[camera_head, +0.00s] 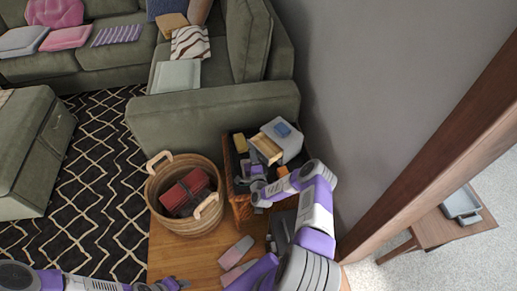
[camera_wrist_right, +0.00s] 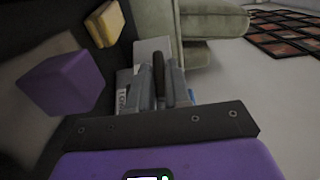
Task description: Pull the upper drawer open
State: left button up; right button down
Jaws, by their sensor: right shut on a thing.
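A small grey-white drawer cabinet (camera_head: 287,139) stands on a wicker stand beside the wall. Its upper drawer (camera_head: 266,149), light wood inside, sticks out of the front, so it appears partly open. My right gripper (camera_head: 257,174) is at the front of this drawer. In the right wrist view its fingers (camera_wrist_right: 158,88) are shut on a dark brown bar, which looks like the drawer handle (camera_wrist_right: 158,72), with a pale panel (camera_wrist_right: 146,46) behind. The lower front is hidden by my gripper and arm. My left gripper (camera_head: 175,285) is low at the bottom edge, away from the cabinet; its jaws are unclear.
A round wicker basket (camera_head: 158,205) with red items stands to the left. The green sofa (camera_head: 215,108) is behind, the wall (camera_head: 345,90) right.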

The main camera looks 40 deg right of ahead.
jog(key=c, duration=1.1)
grip_release()
jog(key=shift+c, duration=0.2)
jog(key=p+v, duration=0.2)
jog(key=v, duration=0.5)
jog(key=shift+s, duration=0.3)
jog(key=shift+a, duration=0.1)
